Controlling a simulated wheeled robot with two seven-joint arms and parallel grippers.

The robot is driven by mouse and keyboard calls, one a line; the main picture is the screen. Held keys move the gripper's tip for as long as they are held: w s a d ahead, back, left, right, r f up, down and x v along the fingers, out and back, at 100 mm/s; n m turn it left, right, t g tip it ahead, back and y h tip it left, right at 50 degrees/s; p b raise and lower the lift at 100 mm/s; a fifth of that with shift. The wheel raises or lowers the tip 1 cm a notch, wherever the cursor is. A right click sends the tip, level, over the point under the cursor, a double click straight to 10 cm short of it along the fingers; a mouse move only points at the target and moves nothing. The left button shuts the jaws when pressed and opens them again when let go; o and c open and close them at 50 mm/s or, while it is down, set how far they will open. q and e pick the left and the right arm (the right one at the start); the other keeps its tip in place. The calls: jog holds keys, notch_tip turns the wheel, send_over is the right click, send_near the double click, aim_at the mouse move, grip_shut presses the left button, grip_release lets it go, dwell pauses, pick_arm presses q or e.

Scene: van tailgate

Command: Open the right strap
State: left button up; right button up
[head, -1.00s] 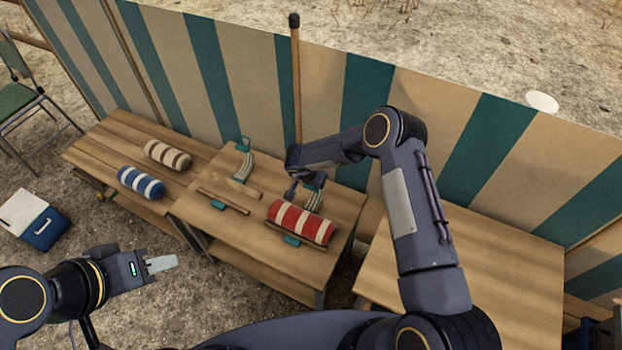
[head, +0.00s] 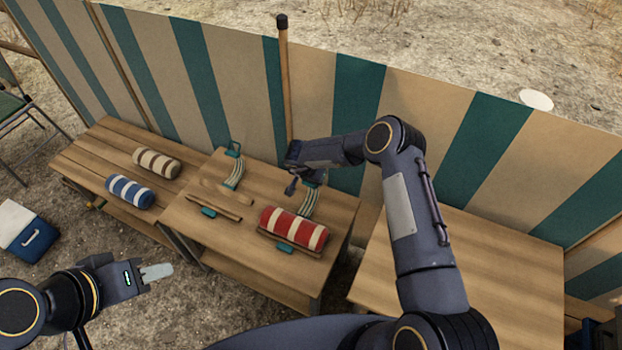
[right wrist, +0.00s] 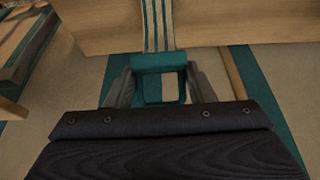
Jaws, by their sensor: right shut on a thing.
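The right strap (head: 309,203) is a pale and green striped band. It runs from behind the red and white roll (head: 293,228) toward the table's back edge. In the right wrist view the strap (right wrist: 157,25) comes over the table edge to a teal buckle (right wrist: 160,62). My right gripper (right wrist: 159,85) is shut on this buckle, one finger on each side. In the head view the right gripper (head: 305,180) is partly hidden by its own arm. My left gripper (head: 157,272) is away from the tables at the lower left; its finger gap is unclear.
The left strap (head: 235,172) lies on the same table (head: 235,245), near wooden sticks (head: 220,205). Blue (head: 130,191) and brown (head: 157,162) rolls lie on the left table. A striped fence (head: 420,110) and a pole (head: 284,80) stand close behind. The right table (head: 470,270) is bare.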

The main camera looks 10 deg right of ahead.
jog(key=shift+w+d+r, duration=0.15)
jog(key=shift+w+r, duration=0.2)
jog(key=shift+w, duration=0.2)
jog(key=o, duration=1.1)
jog(key=shift+c, duration=0.2)
jog(key=shift+o, duration=0.2)
jog(key=shift+w+f, duration=0.1)
jog(key=shift+f, duration=0.15)
jog(key=shift+r, duration=0.15)
jog(key=v, duration=0.7)
jog(key=shift+r+b, duration=0.2)
jog(key=shift+b, duration=0.15)
